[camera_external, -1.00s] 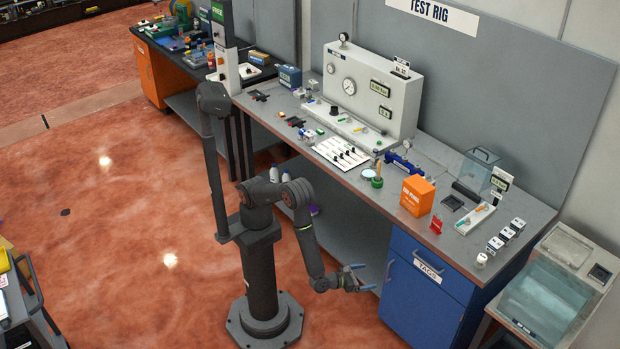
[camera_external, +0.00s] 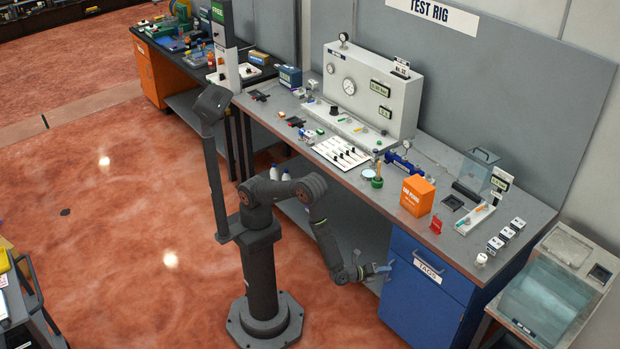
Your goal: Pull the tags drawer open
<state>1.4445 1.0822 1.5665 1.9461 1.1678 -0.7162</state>
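The tags drawer is the blue front (camera_external: 438,255) at the top of the blue cabinet under the test-rig bench, with a white "TAGS" label. It looks closed, flush with the cabinet. My gripper (camera_external: 381,269) is at the cabinet's left edge, level with the drawer label and to its left.
The bench top (camera_external: 345,180) above holds an orange box (camera_external: 417,196), a gauge panel (camera_external: 370,92) and small parts. A clear-lidded bin (camera_external: 548,290) stands right of the cabinet. An open shelf lies left of it. The floor in front is clear.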

